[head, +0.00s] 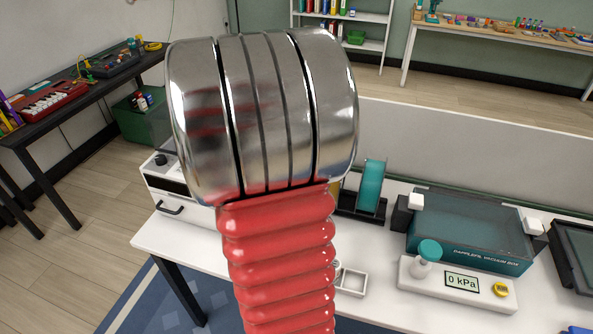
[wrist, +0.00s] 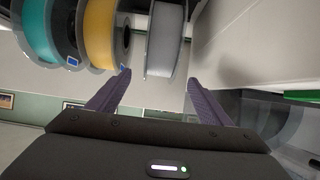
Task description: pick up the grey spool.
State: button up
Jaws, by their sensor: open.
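The grey spool (wrist: 165,42) shows in the wrist view at the top centre, its light grey wound face between two clear flanges. It is in a row with a yellow spool and a teal spool to its left. My gripper (wrist: 155,88) is open and empty, its two dark purple fingers pointing toward the grey spool. In the head view my own arm covers the grey spool and the gripper.
The yellow spool (wrist: 98,32) and teal spool (wrist: 37,38) stand close on the left in the wrist view. In the head view a teal spool (head: 371,186) stands on the white table, with the vacuum box (head: 468,230) and a gauge unit (head: 425,279) to its right.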

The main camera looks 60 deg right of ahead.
jog(key=shift+x, duration=4.25)
jog(key=shift+w+d, duration=0.1)
jog(key=shift+x, duration=2.55)
jog(key=shift+c, duration=0.2)
grip_shut()
jog(key=shift+r, duration=0.15)
